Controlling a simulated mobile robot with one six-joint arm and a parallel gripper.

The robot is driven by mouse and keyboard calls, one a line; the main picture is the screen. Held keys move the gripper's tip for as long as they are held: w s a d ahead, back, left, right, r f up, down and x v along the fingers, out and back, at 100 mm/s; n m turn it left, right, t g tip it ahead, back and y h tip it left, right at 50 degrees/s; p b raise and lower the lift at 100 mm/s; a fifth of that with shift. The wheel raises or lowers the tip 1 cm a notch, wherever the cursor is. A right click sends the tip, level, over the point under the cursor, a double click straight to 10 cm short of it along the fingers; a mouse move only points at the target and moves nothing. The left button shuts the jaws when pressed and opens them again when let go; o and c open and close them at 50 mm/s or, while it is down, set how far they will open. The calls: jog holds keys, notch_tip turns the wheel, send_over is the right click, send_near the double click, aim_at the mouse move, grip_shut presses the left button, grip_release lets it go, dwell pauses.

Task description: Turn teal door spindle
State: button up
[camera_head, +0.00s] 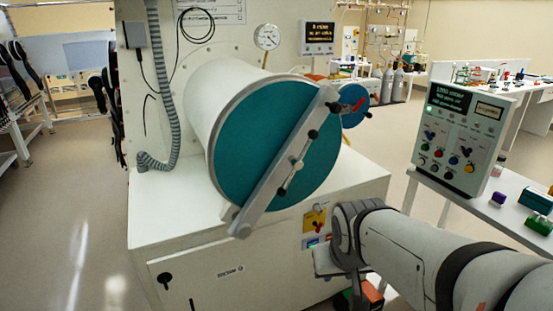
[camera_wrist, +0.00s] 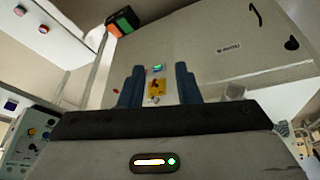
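The round teal door (camera_head: 240,135) closes the end of a white cylinder on the glovebox. A grey bar (camera_head: 262,195) crosses it diagonally. The spindle (camera_head: 297,165) sits on the bar's middle, with a thin tilted handle ending in dark knobs. The door and spindle are not visible in the wrist view. My gripper (camera_wrist: 157,72) shows two dark blue fingers standing apart, with nothing between them. It is below and right of the door, away from the spindle. In the head view my wrist hides the fingers' state.
A yellow panel (camera_head: 316,220) with a dark knob is on the cabinet front; it also shows beyond my fingers in the wrist view (camera_wrist: 156,88). A control box (camera_head: 460,138) stands at the right by a bench. A smaller blue door (camera_head: 352,105) is behind the teal one. Floor at left is clear.

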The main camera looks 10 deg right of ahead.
jog(key=w+d+r+m+t+p, duration=0.1)
jog(key=w+d+r+t, duration=0.15)
jog(key=w, duration=0.65)
jog(key=w+d+r+t+p, duration=0.1)
jog(key=w+d+t, duration=0.25)
jog(key=w, duration=0.55)
jog(key=n+t+y+p, duration=0.15)
jog(key=t+y, duration=0.35)
jog(key=y, duration=0.5)
send_near(297, 165)
jog(key=x, duration=0.3)
jog(key=shift+n, duration=0.25)
jog(key=p+x, duration=0.1)
jog(key=x, duration=0.6)
jog(key=shift+w+f, duration=0.15)
jog(key=shift+w, duration=0.1)
grip_shut()
